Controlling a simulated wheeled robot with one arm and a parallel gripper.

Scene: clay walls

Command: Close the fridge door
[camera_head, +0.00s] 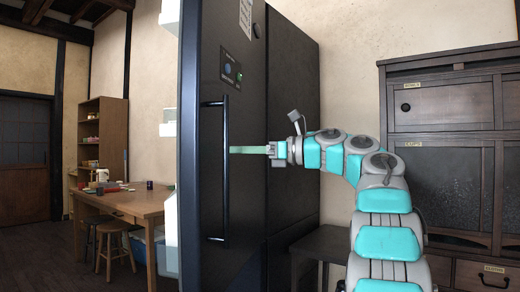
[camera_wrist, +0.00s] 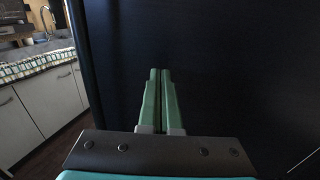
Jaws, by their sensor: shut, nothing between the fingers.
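The black fridge door (camera_head: 215,60) stands open in the head view. Its outer face shows, and white inner shelves (camera_head: 170,215) stick out past its left edge. A long dark vertical handle (camera_head: 225,190) is on that face. The dark fridge body (camera_head: 290,100) is behind and to the right. My gripper (camera_head: 232,149) points left, its green fingers shut and empty, tips at the door face just right of the handle. I cannot tell whether they touch. In the wrist view my gripper (camera_wrist: 160,72) faces a dark panel, with its fingers together.
A wooden table (camera_head: 140,203) with stools (camera_head: 115,240) stands left, beyond the door. A dark wooden cabinet (camera_head: 440,120) is at the right, and a low dark table (camera_head: 325,243) is below my arm. The wrist view shows a counter (camera_wrist: 35,62) at left.

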